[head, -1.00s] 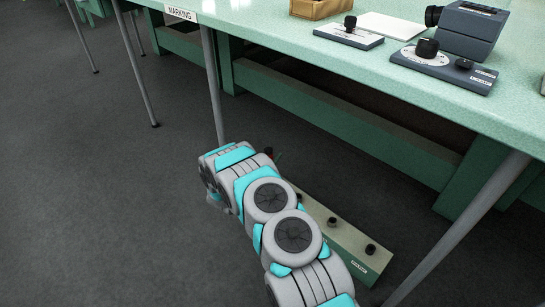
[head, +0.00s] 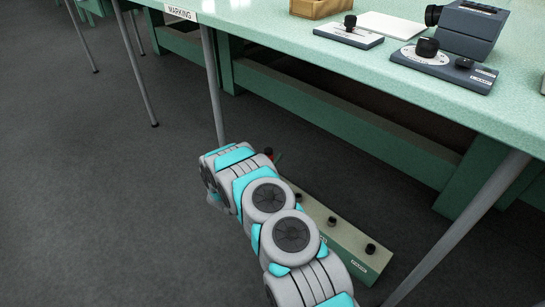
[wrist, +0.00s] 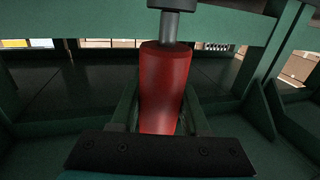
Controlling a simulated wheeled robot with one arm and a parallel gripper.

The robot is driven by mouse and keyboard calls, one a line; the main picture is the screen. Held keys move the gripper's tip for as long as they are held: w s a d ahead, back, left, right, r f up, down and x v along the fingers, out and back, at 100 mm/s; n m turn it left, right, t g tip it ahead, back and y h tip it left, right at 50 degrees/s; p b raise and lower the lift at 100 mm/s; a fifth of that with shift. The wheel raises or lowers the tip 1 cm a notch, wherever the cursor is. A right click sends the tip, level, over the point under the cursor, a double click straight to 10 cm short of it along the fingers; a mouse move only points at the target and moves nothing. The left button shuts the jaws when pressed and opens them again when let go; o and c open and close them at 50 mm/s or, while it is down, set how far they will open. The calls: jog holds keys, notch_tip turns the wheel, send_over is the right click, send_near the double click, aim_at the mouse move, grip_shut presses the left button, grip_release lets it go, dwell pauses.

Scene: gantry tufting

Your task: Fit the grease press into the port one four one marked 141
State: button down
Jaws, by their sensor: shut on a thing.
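The grease press shows in the wrist view as a red cylinder (wrist: 165,85) with a grey neck and cap above, roughly upright. My gripper (wrist: 162,112) is shut on it; a dark bar with screws crosses the bottom of that view. In the head view my arm hides the gripper, and only a small red and black bit (head: 268,153) shows beside the arm's far end. A long grey-green box (head: 345,243) with black knobs lies low beside the arm. I cannot read any 141 mark, and I cannot tell which part is the port.
A green speckled table (head: 400,85) with a MARKING label stands above, on grey legs (head: 465,225). It carries a wooden box (head: 318,8) and dark instruments (head: 440,66). Green rails run beneath it. Dark floor (head: 90,220) is clear on the left.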

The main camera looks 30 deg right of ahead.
jog(key=shift+f, duration=1)
jog(key=shift+c, duration=1.6)
grip_release()
jog(key=shift+a, duration=0.15)
jog(key=v, duration=0.7)
jog(key=shift+s+a, duration=0.25)
